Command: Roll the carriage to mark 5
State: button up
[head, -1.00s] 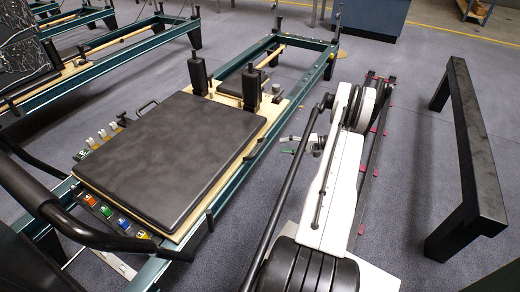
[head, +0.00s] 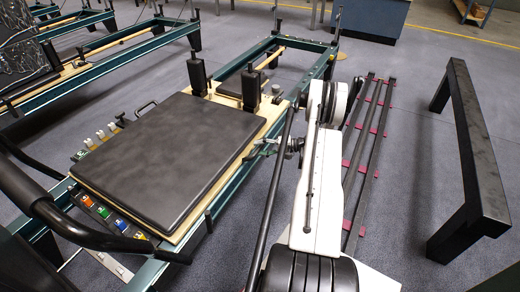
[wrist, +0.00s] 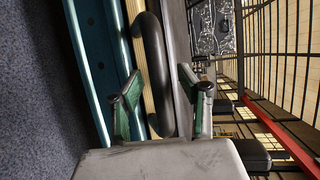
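The carriage (head: 165,150) is a black padded platform on a pale wood frame, set on the teal reformer rails (head: 300,85). Two black upright shoulder rests (head: 252,88) stand at its far end. My gripper (head: 260,150) is beside the carriage's right edge, near the right shoulder rest. In the wrist view my gripper (wrist: 160,95) has its two green-sided fingers spread apart. A rounded black part (wrist: 153,70) and a wood strip show between and beyond them; I cannot tell if they touch. No numbered marks are readable.
Coloured tags (head: 105,212) line the near end of the frame. A black curved bar (head: 85,232) crosses the near left. A black bench-like beam (head: 475,150) stands at right. Other reformers (head: 100,55) are at back left.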

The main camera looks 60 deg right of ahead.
grip_shut()
jog(key=shift+d, duration=0.15)
dwell(0.4)
